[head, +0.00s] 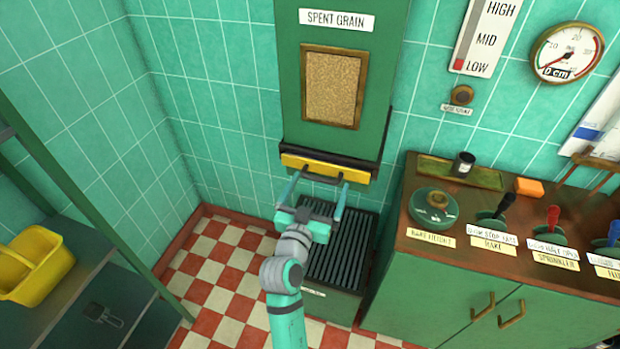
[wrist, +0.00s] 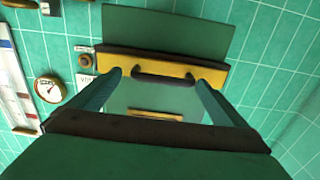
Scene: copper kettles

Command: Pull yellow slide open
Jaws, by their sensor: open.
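The yellow slide (head: 324,166) is a flat bar at the foot of the green SPENT GRAIN chute (head: 390,70), with a dark bow handle on its front. In the wrist view the yellow slide (wrist: 150,65) lies across the upper middle, its dark handle (wrist: 163,77) at the centre. My gripper (head: 320,180) is open just in front of the slide. In the wrist view my gripper (wrist: 160,78) has one finger on each side of the handle, with space between. I cannot tell whether the fingertips touch the slide.
A dark slatted green box (head: 338,250) stands on the floor below the chute. A green cabinet (head: 470,290) with labelled levers stands at right. Shelving with a yellow bin (head: 35,265) is at left. Checkered floor (head: 220,265) is clear between.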

